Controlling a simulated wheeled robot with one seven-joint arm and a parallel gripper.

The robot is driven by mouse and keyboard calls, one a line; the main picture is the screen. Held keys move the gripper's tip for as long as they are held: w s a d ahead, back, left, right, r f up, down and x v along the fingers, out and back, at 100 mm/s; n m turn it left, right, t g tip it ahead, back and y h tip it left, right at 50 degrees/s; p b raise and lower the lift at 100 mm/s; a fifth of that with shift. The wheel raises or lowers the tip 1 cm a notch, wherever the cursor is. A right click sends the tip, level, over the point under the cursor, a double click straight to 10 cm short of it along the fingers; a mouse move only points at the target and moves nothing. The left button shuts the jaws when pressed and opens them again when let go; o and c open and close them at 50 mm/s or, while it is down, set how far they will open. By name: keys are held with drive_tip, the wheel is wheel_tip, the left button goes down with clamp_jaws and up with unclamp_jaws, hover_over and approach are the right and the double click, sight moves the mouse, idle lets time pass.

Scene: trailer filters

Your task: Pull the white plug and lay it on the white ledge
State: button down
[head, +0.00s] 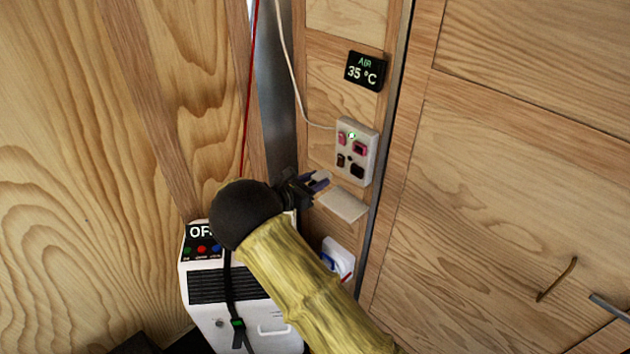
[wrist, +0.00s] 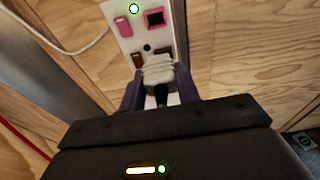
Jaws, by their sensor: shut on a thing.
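My gripper (head: 319,181) is shut on the white plug (wrist: 158,70), whose ribbed body lies between the two dark purple fingers in the wrist view. The plug also shows as a pale tip in the head view (head: 322,175). It appears apart from the wall panel (head: 345,178), just left of its lower part, and the black lower right socket (head: 357,170) shows uncovered. The white ledge (head: 343,205) sticks out from the wall below the panel, bare, and lower right of the gripper. The ledge cannot be made out in the wrist view.
A white machine (head: 206,288) marked OFF stands below left, partly behind my arm. A white box (head: 339,257) with blue and red sits on the wall below the ledge. A white cable (head: 294,75) and red line (head: 248,90) hang nearby. A temperature display (head: 365,71) is above.

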drive_tip(key=shift+s+a+f, duration=0.2)
drive_tip(key=shift+s+a, duration=1.2)
drive_tip(key=shift+s, duration=0.05)
drive_tip(key=s+d+f+m+g+h, duration=0.1)
drive_tip(key=s+d+f, duration=0.6)
drive_tip(key=d, duration=0.4)
drive_tip(key=s+d+f, duration=0.7)
drive_tip(key=d+f, duration=0.2)
drive_tip(key=d, duration=0.2)
drive_tip(key=shift+s+m+g+h, duration=0.4)
drive_tip(key=shift+f, duration=0.1)
